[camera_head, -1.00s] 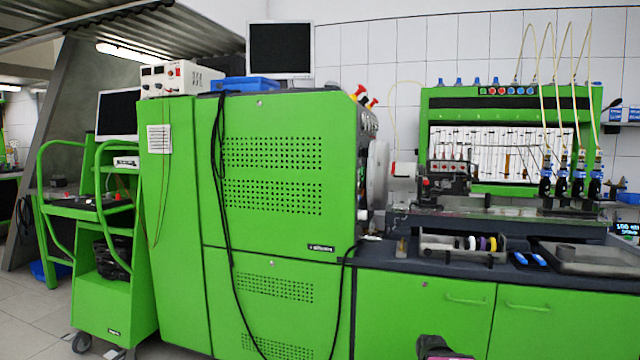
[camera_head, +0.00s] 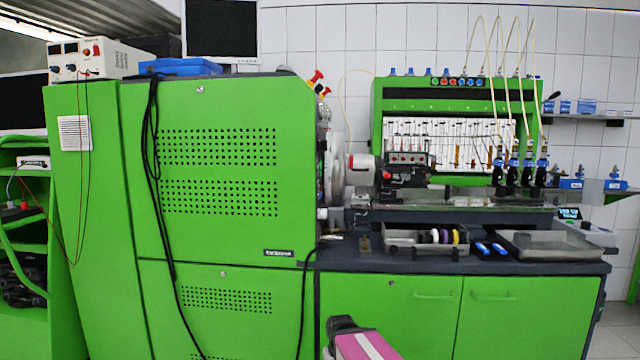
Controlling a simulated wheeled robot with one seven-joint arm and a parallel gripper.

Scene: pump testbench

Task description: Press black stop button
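The green pump testbench (camera_head: 216,115) fills the view, with a tall perforated cabinet on the left and a lower bench on the right. A row of small coloured knobs or buttons (camera_head: 462,82), including red, blue and green ones, sits along the top of the green back frame. Red and yellow knobs (camera_head: 318,80) stick out at the cabinet's upper right edge. I cannot make out a black stop button among these. A dark and pink part of my arm shows at the bottom edge. No gripper fingers are in view.
A grey tray with coloured rings (camera_head: 385,248), blue-handled tools (camera_head: 490,249) and an empty metal tray (camera_head: 540,246) lie on the dark bench top. Black cables (camera_head: 152,150) hang down the cabinet front. A green trolley (camera_head: 25,270) stands at the left. Floor shows at lower right.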

